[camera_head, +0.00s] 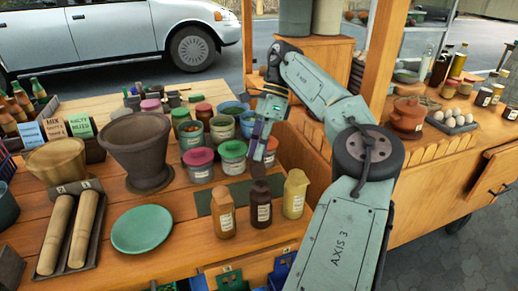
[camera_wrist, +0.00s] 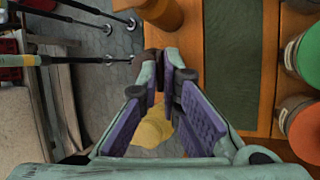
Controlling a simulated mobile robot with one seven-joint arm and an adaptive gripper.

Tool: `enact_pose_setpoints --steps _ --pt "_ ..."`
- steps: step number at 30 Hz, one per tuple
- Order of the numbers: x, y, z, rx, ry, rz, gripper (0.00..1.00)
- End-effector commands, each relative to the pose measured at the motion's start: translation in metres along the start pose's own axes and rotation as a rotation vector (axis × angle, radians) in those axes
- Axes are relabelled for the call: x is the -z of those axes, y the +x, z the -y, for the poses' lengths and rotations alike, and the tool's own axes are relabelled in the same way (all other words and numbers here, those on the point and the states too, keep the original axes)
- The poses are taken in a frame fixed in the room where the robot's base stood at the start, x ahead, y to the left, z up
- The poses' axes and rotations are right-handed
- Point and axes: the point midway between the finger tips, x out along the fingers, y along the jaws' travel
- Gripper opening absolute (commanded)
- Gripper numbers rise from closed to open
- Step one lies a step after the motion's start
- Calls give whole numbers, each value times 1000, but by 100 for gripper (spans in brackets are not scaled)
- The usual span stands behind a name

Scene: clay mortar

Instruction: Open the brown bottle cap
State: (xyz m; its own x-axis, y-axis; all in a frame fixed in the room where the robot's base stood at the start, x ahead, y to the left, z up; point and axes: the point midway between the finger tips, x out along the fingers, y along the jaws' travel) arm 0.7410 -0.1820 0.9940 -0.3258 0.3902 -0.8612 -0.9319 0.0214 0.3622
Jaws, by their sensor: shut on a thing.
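The dark brown bottle (camera_head: 260,212) stands upright with a pale label, between an orange-brown bottle (camera_head: 224,218) and a yellow bottle (camera_head: 294,198). My gripper (camera_head: 258,161) points down above the brown bottle, its purple-padded fingers shut on the dark brown cap (camera_head: 258,172). The cap sits at the fingertips over the bottle's neck; I cannot tell whether it is clear of the neck. In the wrist view the fingers (camera_wrist: 165,62) close together, with a dark piece of the cap (camera_wrist: 151,56) at their tips. The fingers largely hide the brown bottle there.
A dark green mat (camera_head: 232,193) lies behind the bottles. Lidded jars (camera_head: 198,163) stand behind it. A green plate (camera_head: 142,229), a large mortar bowl (camera_head: 138,146) and a tray with rolling pins (camera_head: 68,232) are to the left. The table's front edge is close to the bottles.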

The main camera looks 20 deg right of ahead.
Motion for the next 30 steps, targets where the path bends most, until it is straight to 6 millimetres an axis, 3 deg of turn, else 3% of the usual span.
enact_pose_setpoints --steps 8,9,13,30 --pt "0 2 0 -3 0 0 0" --pt "0 2 0 -3 0 0 6" --pt "0 1 0 -3 0 0 14" --pt "1 1 -2 20 -8 2 14"
